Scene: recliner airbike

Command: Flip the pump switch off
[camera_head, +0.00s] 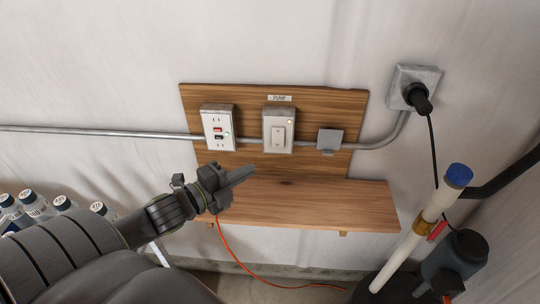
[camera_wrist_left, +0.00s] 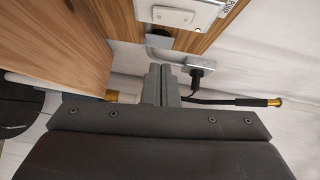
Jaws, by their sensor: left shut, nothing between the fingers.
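The pump switch (camera_head: 278,133) is a white rocker in a pale box on the wooden wall panel, under a "PUMP" label (camera_head: 280,98). A small light (camera_head: 290,122) glows on its upper right. My left gripper (camera_head: 253,169) is shut and empty, below and slightly left of the switch box and apart from it, over the wooden shelf. In the left wrist view my shut fingers (camera_wrist_left: 161,72) point up, and the switch box (camera_wrist_left: 178,16) is cut off by the top edge. My right gripper is out of view.
A white outlet (camera_head: 218,128) with red and black buttons is left of the switch. A grey covered box (camera_head: 329,140) is to its right. The wooden shelf (camera_head: 310,203) juts out below. A plugged socket (camera_head: 413,88) and white pipe (camera_head: 420,230) stand right; bottles (camera_head: 35,203) are left.

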